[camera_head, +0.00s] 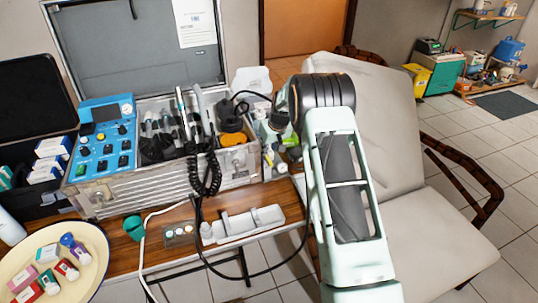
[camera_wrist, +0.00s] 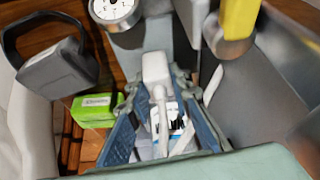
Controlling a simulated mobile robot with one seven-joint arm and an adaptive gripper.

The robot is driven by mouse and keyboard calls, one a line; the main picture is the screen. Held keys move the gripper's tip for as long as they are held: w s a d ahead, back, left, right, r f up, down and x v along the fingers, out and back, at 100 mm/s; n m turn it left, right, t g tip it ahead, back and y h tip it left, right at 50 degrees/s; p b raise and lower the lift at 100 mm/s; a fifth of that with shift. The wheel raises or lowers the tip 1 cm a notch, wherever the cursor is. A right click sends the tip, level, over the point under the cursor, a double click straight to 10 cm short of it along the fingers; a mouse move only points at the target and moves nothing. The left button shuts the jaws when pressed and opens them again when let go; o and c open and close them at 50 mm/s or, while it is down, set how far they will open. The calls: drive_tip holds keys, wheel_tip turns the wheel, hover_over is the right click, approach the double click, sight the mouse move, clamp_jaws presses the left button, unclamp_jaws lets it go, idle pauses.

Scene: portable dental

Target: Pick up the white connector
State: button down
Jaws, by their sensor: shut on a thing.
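The white connector (camera_wrist: 156,70) shows in the wrist view as a pale block with a narrow stem running down between my fingers. My gripper (camera_wrist: 160,112), with its blue-grey finger pads, is shut on it. Where the pads touch it is partly hidden. In the head view my arm reaches to the right end of the metal case, and the connector cannot be made out there.
In the wrist view a green box (camera_wrist: 93,107) and a grey-black bag-like item (camera_wrist: 57,68) lie left, a round gauge (camera_wrist: 115,10) above, and a yellow-handled item (camera_wrist: 236,22) upper right. The open metal case (camera_head: 150,185), white tray (camera_head: 243,224) and dental chair (camera_head: 420,215) surround my arm.

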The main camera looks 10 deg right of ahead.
drive_tip(key=shift+r, duration=0.15)
drive_tip(key=shift+r, duration=0.2)
drive_tip(key=r, duration=0.3)
drive_tip(key=shift+s, duration=0.2)
drive_tip(key=s+r, duration=0.9)
drive_tip(key=s, duration=0.4)
drive_tip(key=shift+s+a+r+b, duration=0.2)
drive_tip(key=shift+s+a+b, duration=0.1)
drive_tip(key=shift+a, duration=0.15)
drive_tip(key=shift+r, duration=0.1)
